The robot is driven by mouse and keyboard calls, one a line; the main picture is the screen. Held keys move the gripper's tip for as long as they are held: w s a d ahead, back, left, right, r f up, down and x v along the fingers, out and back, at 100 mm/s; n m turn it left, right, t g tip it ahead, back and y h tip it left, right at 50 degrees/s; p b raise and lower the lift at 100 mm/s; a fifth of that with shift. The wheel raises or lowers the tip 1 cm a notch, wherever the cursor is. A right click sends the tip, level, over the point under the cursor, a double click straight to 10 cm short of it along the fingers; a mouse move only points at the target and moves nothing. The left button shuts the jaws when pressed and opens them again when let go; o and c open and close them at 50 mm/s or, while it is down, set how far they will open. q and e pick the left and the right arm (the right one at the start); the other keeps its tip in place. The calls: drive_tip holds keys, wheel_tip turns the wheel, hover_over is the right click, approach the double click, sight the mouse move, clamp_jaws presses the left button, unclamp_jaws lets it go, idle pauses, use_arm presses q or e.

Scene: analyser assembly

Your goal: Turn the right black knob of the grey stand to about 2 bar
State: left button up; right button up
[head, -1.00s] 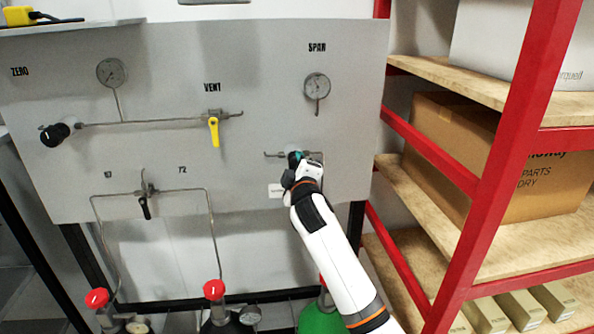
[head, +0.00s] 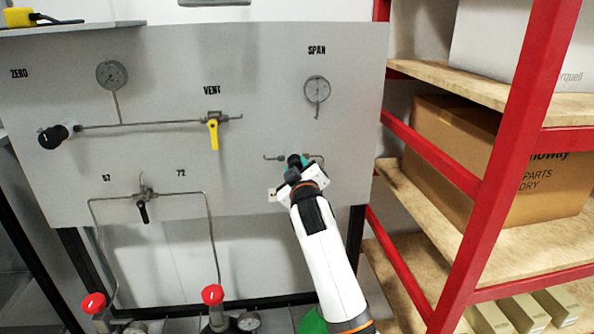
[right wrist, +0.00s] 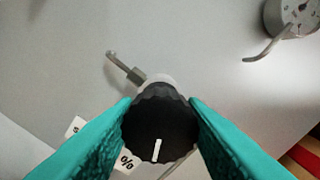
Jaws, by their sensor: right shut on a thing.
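The right black knob (right wrist: 158,128) fills the middle of the right wrist view, with a white mark pointing toward the bottom of that picture. My right gripper (head: 294,165) is at this knob under the SPAN label, and its teal fingers (right wrist: 160,130) press on both sides of it. In the head view the gripper mostly hides the knob. The SPAN gauge (head: 317,90) is above it on the grey stand (head: 260,50); its reading is too small to tell. Part of that gauge also shows at the top right of the right wrist view (right wrist: 297,14). My left gripper is out of view.
The left black knob (head: 53,136) and ZERO gauge (head: 111,75) are at the left of the panel. A yellow VENT lever (head: 214,135) and a black lever (head: 144,213) are between. A red shelf (head: 500,170) with boxes stands close on the right.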

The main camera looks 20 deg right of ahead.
drive_tip(key=shift+f, duration=0.15)
drive_tip(key=o, duration=1)
drive_tip(key=shift+s, duration=0.1)
drive_tip(key=b+v, duration=0.3)
drive_tip(key=v, duration=0.8)
drive_tip(key=shift+s+a, duration=0.2)
drive_tip(key=shift+s, duration=0.2)
